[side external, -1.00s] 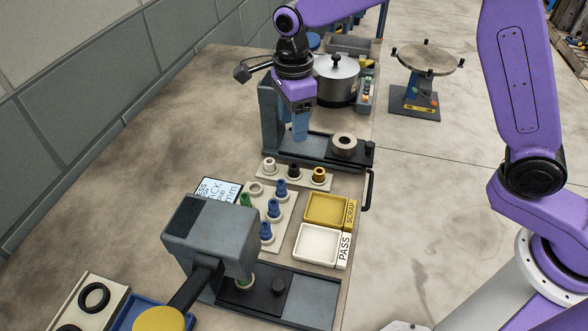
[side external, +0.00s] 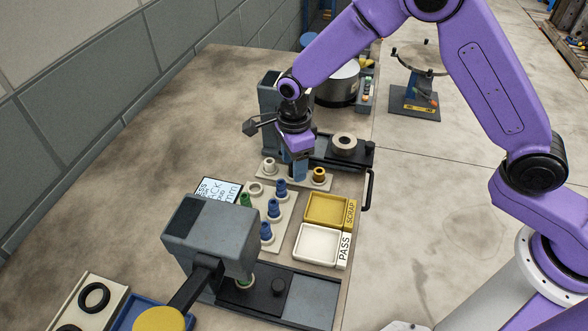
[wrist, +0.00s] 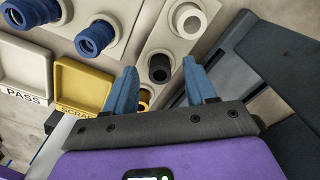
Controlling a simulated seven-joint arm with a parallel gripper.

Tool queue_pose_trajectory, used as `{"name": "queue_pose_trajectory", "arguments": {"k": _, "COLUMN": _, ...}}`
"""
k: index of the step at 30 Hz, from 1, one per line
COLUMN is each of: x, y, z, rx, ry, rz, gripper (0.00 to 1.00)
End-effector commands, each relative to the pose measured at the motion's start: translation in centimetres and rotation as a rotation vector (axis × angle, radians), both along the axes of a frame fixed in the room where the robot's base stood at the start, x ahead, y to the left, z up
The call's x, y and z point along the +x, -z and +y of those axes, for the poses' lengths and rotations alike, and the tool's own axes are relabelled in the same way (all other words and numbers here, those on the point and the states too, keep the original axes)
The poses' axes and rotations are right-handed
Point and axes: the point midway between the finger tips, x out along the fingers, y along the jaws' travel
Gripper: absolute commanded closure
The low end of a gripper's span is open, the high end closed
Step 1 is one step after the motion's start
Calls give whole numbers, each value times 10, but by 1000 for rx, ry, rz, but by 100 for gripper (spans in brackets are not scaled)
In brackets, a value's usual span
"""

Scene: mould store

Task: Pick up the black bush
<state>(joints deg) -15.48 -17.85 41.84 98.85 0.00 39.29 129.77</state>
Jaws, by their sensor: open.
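The black bush (wrist: 159,68) sits on a pale strip (wrist: 167,43) between a white bush (wrist: 188,20) and a gold bush (wrist: 145,96). In the wrist view it shows between my two blue fingertips. My gripper (wrist: 159,64) is open and empty, pointing down over the strip. In the side view my gripper (side external: 298,177) hides the black bush; the white bush (side external: 269,166) and the gold bush (side external: 319,175) show on either side. How high the fingertips are above the bush I cannot tell.
A pale plate (side external: 288,217) with blue and green bushes lies in front of the strip. The yellow SCRAP tray (side external: 325,209) and white PASS tray (side external: 317,244) are to its right. A grey press (side external: 268,105) stands close behind my gripper.

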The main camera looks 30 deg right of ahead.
Motion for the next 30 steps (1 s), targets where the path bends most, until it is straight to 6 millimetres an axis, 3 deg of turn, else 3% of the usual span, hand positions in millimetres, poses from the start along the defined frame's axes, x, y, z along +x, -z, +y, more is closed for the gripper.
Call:
{"name": "queue_pose_trajectory", "arguments": {"k": 7, "x": 0, "y": 1, "z": 0, "rx": 0, "ry": 0, "rz": 0, "gripper": 48}}
{"name": "queue_pose_trajectory", "arguments": {"k": 12, "x": 0, "y": 1, "z": 0, "rx": 0, "ry": 0, "rz": 0, "gripper": 100}}
{"name": "queue_pose_trajectory", "arguments": {"k": 23, "x": 0, "y": -1, "z": 0, "rx": 0, "ry": -1, "rz": 0, "gripper": 100}}
{"name": "queue_pose_trajectory", "arguments": {"k": 30, "x": 1, "y": -21, "z": 1, "rx": 2, "ry": -1, "rz": -2, "gripper": 100}}
